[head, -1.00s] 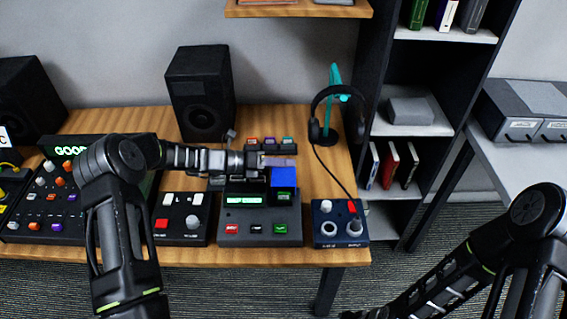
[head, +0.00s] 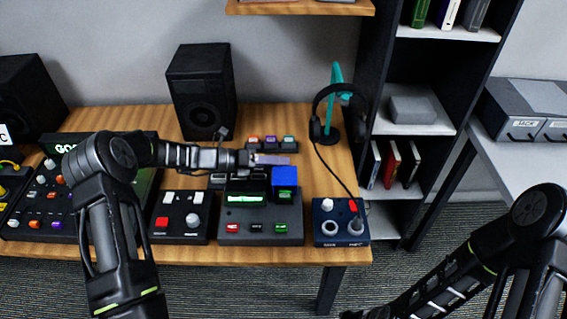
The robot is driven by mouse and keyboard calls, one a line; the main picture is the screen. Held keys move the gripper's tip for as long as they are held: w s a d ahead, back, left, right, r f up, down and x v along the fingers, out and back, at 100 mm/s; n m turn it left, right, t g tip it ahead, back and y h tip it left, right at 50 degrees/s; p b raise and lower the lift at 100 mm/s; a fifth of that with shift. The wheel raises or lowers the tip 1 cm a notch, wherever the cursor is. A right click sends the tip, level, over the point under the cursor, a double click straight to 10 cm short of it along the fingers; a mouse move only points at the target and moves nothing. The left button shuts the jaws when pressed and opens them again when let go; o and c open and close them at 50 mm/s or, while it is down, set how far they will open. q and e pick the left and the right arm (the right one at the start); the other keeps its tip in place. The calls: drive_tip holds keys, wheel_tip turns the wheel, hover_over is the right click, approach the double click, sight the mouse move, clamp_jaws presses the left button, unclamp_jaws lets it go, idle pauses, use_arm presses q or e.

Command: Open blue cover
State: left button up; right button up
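The blue cover (head: 285,176) is a small bright blue block at the back right of a dark device (head: 260,222) with a green-lit display and several coloured buttons. My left gripper (head: 272,160) reaches in from the left and hovers at the cover's upper left edge. Its fingers are seen side-on, so I cannot tell whether they are open or shut, or whether they touch the cover. My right arm comes in at the lower right; its gripper is not clearly visible.
A button box (head: 183,218) stands left of the device, and a blue knob box (head: 340,224) stands right. Behind are a small box with coloured keys (head: 271,142), a speaker (head: 201,92) and headphones on a teal stand (head: 335,105). A larger control panel lies at the left.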

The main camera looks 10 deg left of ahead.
use_arm(q)
drive_tip(key=v, duration=0.5)
drive_tip(key=shift+s+a+b, duration=0.1)
drive_tip(key=shift+b, duration=0.25)
drive_tip(key=shift+c, duration=0.2)
